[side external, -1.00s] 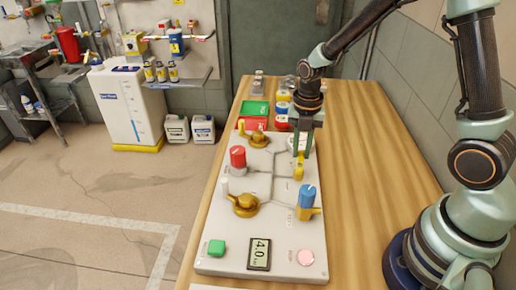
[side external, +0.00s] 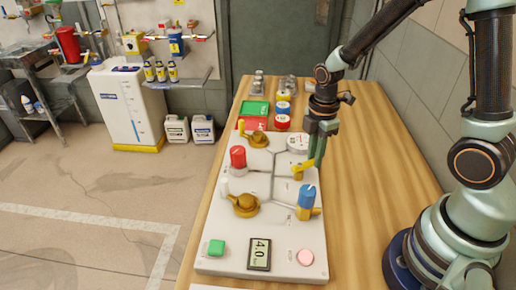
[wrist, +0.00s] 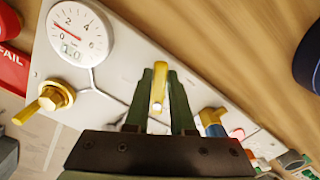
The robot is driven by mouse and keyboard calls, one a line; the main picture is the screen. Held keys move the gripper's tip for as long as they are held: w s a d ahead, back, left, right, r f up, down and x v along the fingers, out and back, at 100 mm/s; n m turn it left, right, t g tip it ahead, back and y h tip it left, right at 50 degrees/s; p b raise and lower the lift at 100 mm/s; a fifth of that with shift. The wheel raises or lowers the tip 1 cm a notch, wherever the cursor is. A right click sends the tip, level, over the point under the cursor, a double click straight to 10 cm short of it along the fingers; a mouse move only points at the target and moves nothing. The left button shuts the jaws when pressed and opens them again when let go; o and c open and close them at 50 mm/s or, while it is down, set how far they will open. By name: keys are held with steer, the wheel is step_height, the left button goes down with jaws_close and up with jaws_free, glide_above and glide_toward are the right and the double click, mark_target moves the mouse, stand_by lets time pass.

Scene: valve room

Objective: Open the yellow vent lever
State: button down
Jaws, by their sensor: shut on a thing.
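The yellow vent lever (side external: 301,171) is on the right side of the white valve panel (side external: 228,255). It points to the right and slightly away in the side view. In the wrist view the yellow lever (wrist: 158,92) stands between my two green fingers. My gripper (side external: 315,163) is shut on the lever's outer end, and its fingers hide part of that end. My gripper (wrist: 161,78) also shows in the wrist view, with a finger on each side of the lever.
A blue-topped valve (side external: 307,197) stands close in front of the lever. A red knob (side external: 238,157) and brass valves (side external: 245,205) are on the left. A round gauge (wrist: 80,33) reads 1.0; the panel display (side external: 259,254) reads 4.0. The wooden bench (side external: 365,200) is bare right of the panel.

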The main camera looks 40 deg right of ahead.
steer(key=m, duration=0.1)
steer(key=s+m, duration=0.1)
steer(key=shift+a+m, duration=0.2)
steer(key=shift+m, duration=0.2)
steer(key=shift+s+a+m, duration=0.2)
steer(key=shift+s+m, duration=0.05)
steer(key=shift+m, duration=0.6)
steer(key=shift+s+a+m, duration=0.2)
steer(key=shift+s+m, duration=0.05)
steer(key=shift+m, duration=0.6)
steer(key=c, duration=0.8)
jaws_free()
steer(key=shift+o, duration=0.2)
steer(key=shift+r, duration=0.15)
step_height(320, 180, up, 12)
